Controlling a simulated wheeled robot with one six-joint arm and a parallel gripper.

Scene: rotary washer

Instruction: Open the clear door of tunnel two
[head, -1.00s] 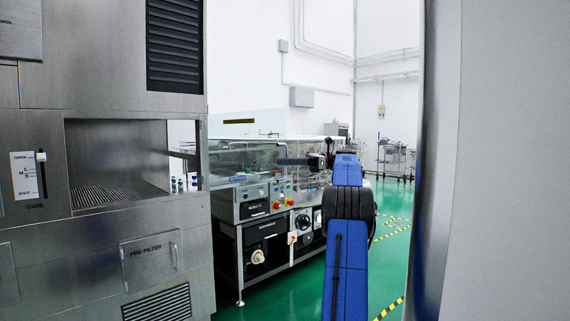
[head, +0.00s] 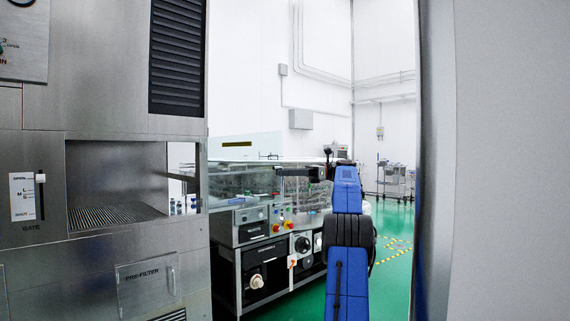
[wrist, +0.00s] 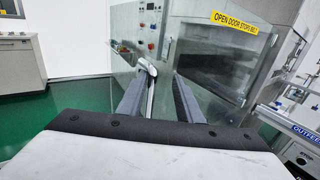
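A steel machine with clear covers (head: 238,190) stands beyond my arm in the head view. In the wrist view a steel housing has a large dark window (wrist: 205,68) under a yellow label (wrist: 234,22) about an open door stopping the belt. I read no tunnel number, so I cannot tell whether this is the clear door of tunnel two. My gripper (wrist: 158,88) points at this housing, with its two grey fingers apart. A pale upright piece (wrist: 150,78) shows near the left finger; I cannot tell whether they touch. In the head view my blue arm partly hides the machine.
A steel cabinet (head: 110,250) with a gate opening stands close on the left. A grey panel (head: 510,180) fills the right side. A steel cart (head: 390,182) stands far back. An outfeed unit (wrist: 300,130) shows at the wrist view's right.

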